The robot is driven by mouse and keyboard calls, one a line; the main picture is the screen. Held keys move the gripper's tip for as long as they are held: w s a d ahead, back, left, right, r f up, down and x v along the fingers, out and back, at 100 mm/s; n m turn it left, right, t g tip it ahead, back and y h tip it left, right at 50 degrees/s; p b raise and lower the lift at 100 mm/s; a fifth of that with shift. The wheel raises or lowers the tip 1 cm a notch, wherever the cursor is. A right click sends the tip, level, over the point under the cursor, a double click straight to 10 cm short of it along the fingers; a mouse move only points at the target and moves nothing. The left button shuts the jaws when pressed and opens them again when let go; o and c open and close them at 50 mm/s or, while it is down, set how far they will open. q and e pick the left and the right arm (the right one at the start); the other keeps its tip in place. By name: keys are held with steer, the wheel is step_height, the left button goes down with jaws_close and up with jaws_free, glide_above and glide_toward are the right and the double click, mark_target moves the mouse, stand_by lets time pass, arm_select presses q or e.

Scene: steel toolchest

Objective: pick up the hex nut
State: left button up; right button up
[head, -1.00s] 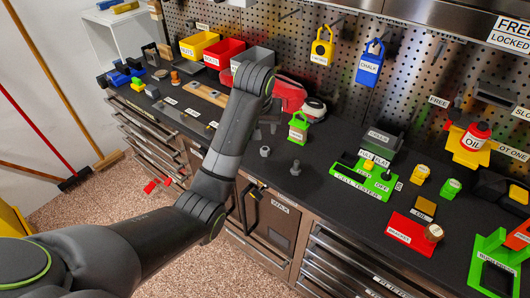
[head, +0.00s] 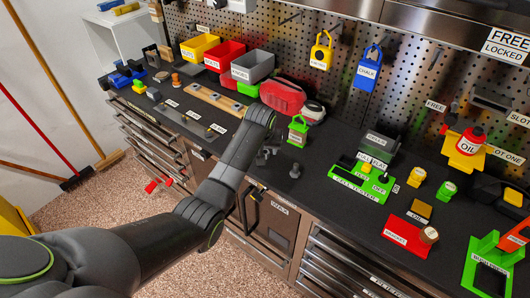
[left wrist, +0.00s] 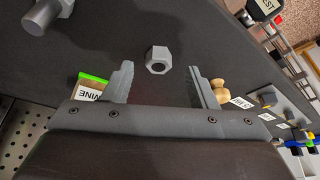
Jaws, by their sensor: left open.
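The hex nut (left wrist: 157,58) is a small grey six-sided piece with a dark round hole, on the dark worktop. In the left wrist view it lies between the tips of my left gripper (left wrist: 161,68), with a gap on both sides. The gripper is open and empty. In the head view my left gripper (head: 268,153) points down at the worktop, and its wrist and fingers make the nut hard to pick out. My right gripper is not in view.
A grey bolt (head: 295,170) stands close to the right of my left gripper; it also shows in the left wrist view (left wrist: 42,16). A green-topped labelled item (head: 298,131) stands behind it. The green cell tester (head: 345,183) is further right. Bins (head: 252,66) stand at the back.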

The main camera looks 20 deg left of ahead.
arm_select(q)
steer(key=x, duration=0.2)
steer(key=shift+w+f, duration=0.2)
steer(key=shift+f, duration=0.25)
steer(key=c, duration=1.1)
steer(key=shift+w+r, duration=0.1)
step_height(320, 180, up, 10)
steer(key=b, duration=0.2)
